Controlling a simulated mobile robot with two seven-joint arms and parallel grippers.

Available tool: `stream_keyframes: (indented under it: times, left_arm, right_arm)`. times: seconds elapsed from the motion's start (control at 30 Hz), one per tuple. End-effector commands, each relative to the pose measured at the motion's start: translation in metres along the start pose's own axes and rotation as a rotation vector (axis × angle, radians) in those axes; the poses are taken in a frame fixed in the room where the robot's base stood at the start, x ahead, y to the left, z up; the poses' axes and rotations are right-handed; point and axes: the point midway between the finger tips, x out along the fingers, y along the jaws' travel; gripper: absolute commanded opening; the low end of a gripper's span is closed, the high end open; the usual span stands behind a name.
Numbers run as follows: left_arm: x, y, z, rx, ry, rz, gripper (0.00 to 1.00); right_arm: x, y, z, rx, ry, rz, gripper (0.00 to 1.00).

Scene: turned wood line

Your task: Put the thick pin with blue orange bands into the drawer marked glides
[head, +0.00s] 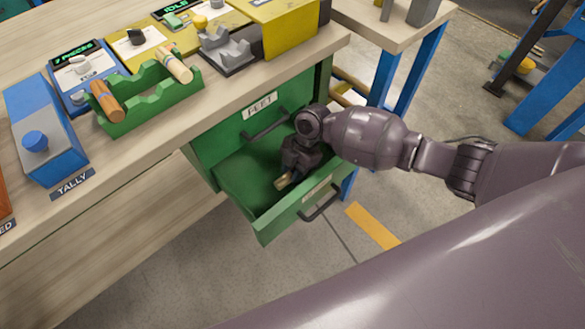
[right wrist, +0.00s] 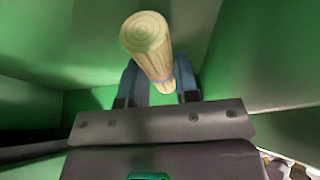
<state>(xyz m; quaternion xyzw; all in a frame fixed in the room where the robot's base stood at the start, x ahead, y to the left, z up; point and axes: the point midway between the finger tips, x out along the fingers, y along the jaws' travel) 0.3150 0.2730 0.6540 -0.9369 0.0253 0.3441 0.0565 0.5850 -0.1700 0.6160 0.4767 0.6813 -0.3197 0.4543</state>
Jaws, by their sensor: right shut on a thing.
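My right gripper (head: 287,174) is inside the open green drawer (head: 262,232), pointing down. It is shut on a thick pale wooden pin (head: 282,183). In the right wrist view the pin (right wrist: 147,42) stands out from between the fingers (right wrist: 160,90), its round end toward the camera. A bluish and orange band shows faintly near the fingers; the rest is hidden. Green drawer walls surround the gripper in that view. The open drawer's front bears a pale label (head: 317,190) too small to read. My left gripper is not in view.
A shut drawer marked FEET (head: 260,106) is above the open one. On the bench, a green rack (head: 150,105) holds a brown pin (head: 107,101) and a pale pin (head: 174,66). A blue box (head: 45,140) stands left, by a TALLY label (head: 73,184). Floor in front is clear.

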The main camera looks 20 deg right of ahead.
Motion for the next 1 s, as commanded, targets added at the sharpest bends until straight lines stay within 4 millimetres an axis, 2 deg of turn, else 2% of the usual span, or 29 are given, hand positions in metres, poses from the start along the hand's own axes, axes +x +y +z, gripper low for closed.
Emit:
stream_keyframes:
  times: [0.7,0.73,0.87,1.0]
  left_arm:
    - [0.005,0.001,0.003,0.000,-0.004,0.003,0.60]
    - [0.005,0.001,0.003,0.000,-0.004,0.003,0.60]
    - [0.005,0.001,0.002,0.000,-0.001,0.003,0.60]
    - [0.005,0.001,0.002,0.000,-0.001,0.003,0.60]
  right_arm:
    - [0.009,0.001,0.004,0.000,0.000,0.002,0.06]
    - [0.009,0.001,0.004,0.000,0.000,0.002,0.34]
    - [0.009,0.001,0.004,0.000,0.000,0.002,0.54]
    - [0.009,0.001,0.004,0.000,0.000,0.002,0.55]
